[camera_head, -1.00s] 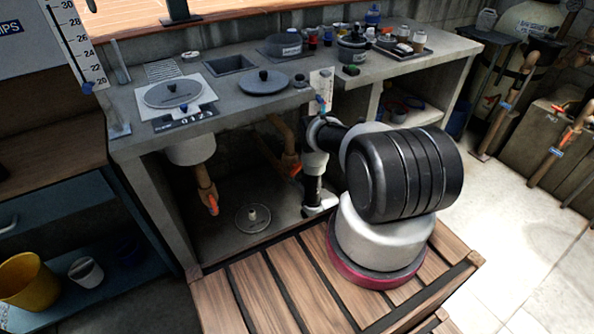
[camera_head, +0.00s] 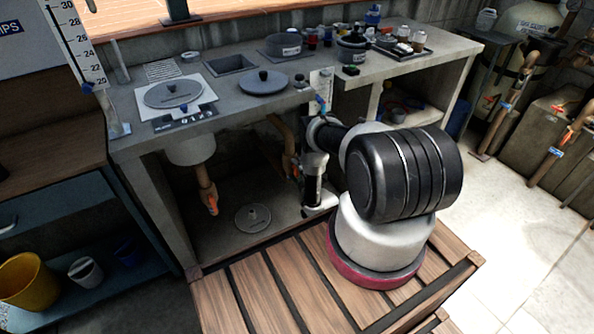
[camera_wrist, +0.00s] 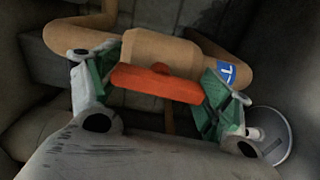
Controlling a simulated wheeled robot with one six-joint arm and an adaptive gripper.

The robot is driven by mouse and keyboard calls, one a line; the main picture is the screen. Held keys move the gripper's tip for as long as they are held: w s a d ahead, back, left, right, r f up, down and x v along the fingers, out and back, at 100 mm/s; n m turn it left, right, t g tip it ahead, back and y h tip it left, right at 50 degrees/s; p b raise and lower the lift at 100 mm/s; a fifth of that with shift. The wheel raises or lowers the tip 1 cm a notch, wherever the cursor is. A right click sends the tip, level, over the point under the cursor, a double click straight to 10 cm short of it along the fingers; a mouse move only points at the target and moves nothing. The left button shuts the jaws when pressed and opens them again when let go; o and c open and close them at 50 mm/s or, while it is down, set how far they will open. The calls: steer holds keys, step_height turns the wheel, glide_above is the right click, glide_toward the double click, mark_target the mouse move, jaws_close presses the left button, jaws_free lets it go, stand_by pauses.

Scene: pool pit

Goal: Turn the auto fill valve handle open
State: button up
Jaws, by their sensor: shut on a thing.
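The orange valve handle (camera_wrist: 156,83) sits across the front of a tan pipe valve body (camera_wrist: 165,48) in the wrist view. A blue tag with a white mark (camera_wrist: 228,73) is on the pipe to the right. My gripper (camera_wrist: 160,80) has its green-padded fingers at the two ends of the handle and is shut on it. The bar lies nearly level, tilted slightly down to the right. In the head view, the tan pipe (camera_head: 283,133) runs under the counter, and my arm partly hides the valve there.
Another pipe (camera_head: 204,182) with an orange handle (camera_head: 212,204) hangs left under the counter. A round grey drain cover (camera_head: 252,218) lies on the floor there. The grey counter (camera_head: 228,98) overhangs my arm, with pots and jars on top. Side walls bound the space.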

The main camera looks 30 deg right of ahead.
steer(key=shift+n, duration=0.5)
steer(key=o, duration=1)
steer(key=shift+s, duration=0.1)
steer(key=s, duration=1.1)
steer(key=shift+s+d, duration=0.15)
steer(key=shift+s, duration=0.25)
